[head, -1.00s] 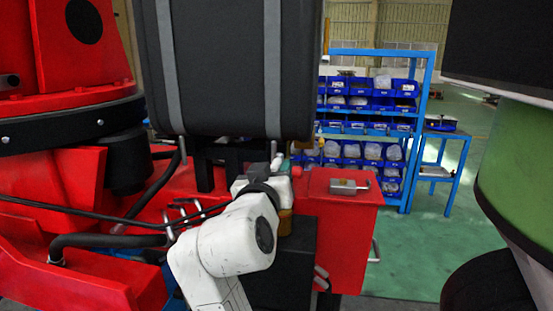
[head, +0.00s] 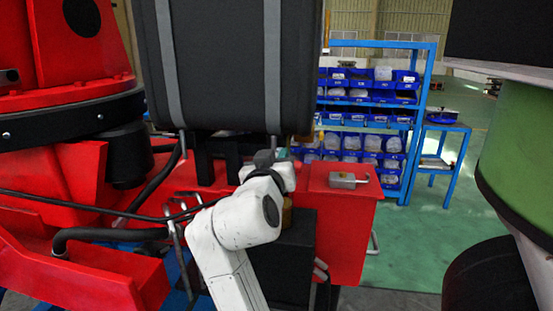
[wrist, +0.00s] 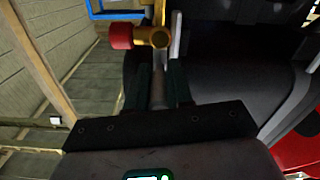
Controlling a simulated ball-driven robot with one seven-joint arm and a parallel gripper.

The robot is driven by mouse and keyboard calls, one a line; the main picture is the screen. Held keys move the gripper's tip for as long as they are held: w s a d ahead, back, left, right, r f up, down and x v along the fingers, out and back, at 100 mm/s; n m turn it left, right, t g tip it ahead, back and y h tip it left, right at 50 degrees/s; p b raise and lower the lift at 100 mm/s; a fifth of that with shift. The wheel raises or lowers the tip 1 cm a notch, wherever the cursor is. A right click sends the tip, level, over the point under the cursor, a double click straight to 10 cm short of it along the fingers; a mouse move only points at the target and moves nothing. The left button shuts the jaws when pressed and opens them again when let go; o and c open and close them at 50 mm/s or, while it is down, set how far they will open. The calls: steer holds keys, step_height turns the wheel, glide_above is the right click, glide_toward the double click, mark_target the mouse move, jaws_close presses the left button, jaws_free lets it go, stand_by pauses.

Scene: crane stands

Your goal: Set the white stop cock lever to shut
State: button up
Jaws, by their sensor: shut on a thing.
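In the wrist view, a brass valve body (wrist: 159,38) with a red knob (wrist: 121,37) on its left stands just beyond my fingers. The white stop cock lever (wrist: 176,36) shows as a thin pale strip at the right of the valve, running down toward the fingers. My gripper (wrist: 158,82) has its two dark fingers on either side of the lever's lower end and is shut on it. The exact contact is dark and hard to see. In the head view, my wrist hides the lever and most of the valve.
A large black case (head: 232,70) with grey straps hangs close above my wrist. A red box (head: 338,225) with a grey metal padlock-like piece (head: 346,180) stands right of my arm. Black hoses (head: 110,235) run at the left. Blue shelving (head: 372,110) stands behind, with clear green floor.

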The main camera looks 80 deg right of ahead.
jaws_close()
